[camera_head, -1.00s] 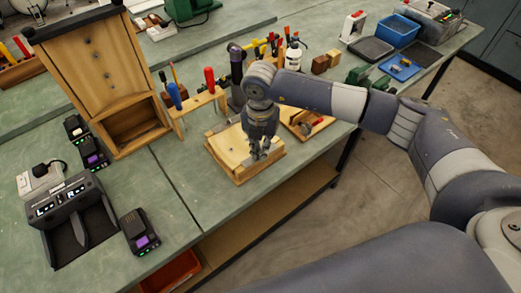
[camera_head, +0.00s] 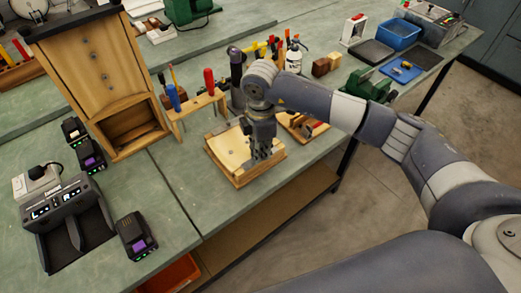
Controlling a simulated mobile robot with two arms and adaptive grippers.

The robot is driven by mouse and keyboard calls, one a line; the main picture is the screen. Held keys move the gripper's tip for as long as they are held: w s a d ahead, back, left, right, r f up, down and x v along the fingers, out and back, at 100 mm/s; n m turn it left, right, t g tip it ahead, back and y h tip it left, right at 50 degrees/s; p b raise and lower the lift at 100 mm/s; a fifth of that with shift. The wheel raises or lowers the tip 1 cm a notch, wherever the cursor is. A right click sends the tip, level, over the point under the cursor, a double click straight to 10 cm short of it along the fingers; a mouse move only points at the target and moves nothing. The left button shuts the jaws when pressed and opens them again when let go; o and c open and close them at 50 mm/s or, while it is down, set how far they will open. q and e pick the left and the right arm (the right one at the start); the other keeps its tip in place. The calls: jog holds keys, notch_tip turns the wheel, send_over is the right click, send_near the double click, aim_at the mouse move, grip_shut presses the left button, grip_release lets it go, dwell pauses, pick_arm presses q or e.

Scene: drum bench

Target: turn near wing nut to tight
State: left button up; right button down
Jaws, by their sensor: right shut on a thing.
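My right gripper (camera_head: 263,154) points down at the wooden board fixture (camera_head: 228,150) on the near bench, over its right part. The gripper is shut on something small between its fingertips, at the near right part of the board. I take this to be the near wing nut; the fingers hide it, and its angle cannot be read. My left gripper is out of view.
A tool rack (camera_head: 195,107) and a dark post (camera_head: 236,75) stand just behind the board. A small wooden tray (camera_head: 296,126) with tools lies to its right. A charger (camera_head: 70,215) and a wooden cabinet (camera_head: 90,70) are on the left.

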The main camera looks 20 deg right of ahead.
jog(key=shift+r+m, duration=0.1)
jog(key=shift+m, duration=1)
dwell(0.8)
jog(key=c, duration=1.7)
grip_release()
jog(key=shift+o, duration=0.2)
jog(key=shift+a, duration=0.1)
notch_tip(320, 180, up, 12)
